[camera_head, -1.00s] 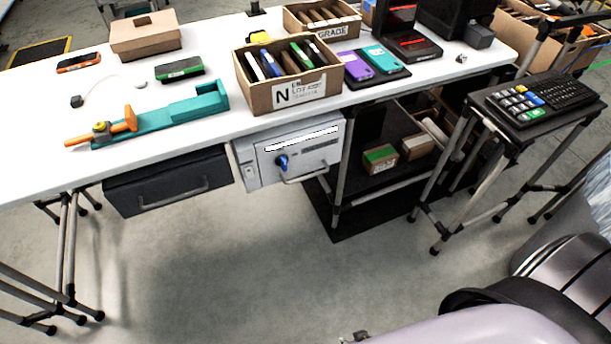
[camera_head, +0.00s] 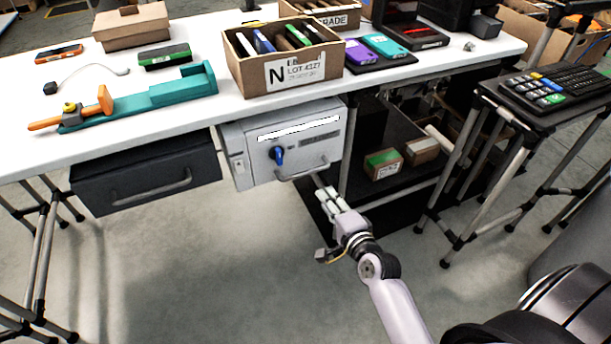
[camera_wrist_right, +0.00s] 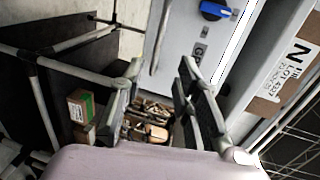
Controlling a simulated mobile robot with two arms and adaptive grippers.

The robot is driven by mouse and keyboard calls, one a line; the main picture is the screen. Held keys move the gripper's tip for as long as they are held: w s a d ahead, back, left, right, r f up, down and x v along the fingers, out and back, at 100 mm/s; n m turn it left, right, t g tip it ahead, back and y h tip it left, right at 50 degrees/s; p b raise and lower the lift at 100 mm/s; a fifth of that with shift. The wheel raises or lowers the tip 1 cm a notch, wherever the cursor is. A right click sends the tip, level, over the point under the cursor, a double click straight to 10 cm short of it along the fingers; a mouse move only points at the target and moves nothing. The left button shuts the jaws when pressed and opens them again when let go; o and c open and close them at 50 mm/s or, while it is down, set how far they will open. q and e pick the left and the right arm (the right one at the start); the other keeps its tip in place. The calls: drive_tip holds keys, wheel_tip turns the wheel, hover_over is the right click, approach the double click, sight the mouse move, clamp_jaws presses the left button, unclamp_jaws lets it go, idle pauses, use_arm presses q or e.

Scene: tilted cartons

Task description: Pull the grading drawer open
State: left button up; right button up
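My right gripper (camera_head: 322,186) is just below the right end of the grey unit's handle. In the right wrist view its fingers (camera_wrist_right: 158,90) are apart with nothing gripped; the handle (camera_wrist_right: 160,38) lies ahead of the gap between them. My left gripper is not in view.
The white table (camera_head: 110,145) carries a carton marked N (camera_head: 300,78), a teal fixture (camera_head: 165,95) and several devices. A table leg (camera_head: 345,165) and a low shelf with small boxes (camera_head: 383,163) stand right of the grey unit. The floor in front is clear.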

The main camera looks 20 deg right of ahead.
sight(306, 172)
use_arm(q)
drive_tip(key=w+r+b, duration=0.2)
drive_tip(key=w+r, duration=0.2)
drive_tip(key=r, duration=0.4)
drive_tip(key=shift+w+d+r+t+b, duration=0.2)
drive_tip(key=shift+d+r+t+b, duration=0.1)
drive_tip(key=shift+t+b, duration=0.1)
use_arm(e)
drive_tip(key=shift+x, duration=7.3)
drive_tip(key=shift+c, duration=0.4)
clamp_jaws()
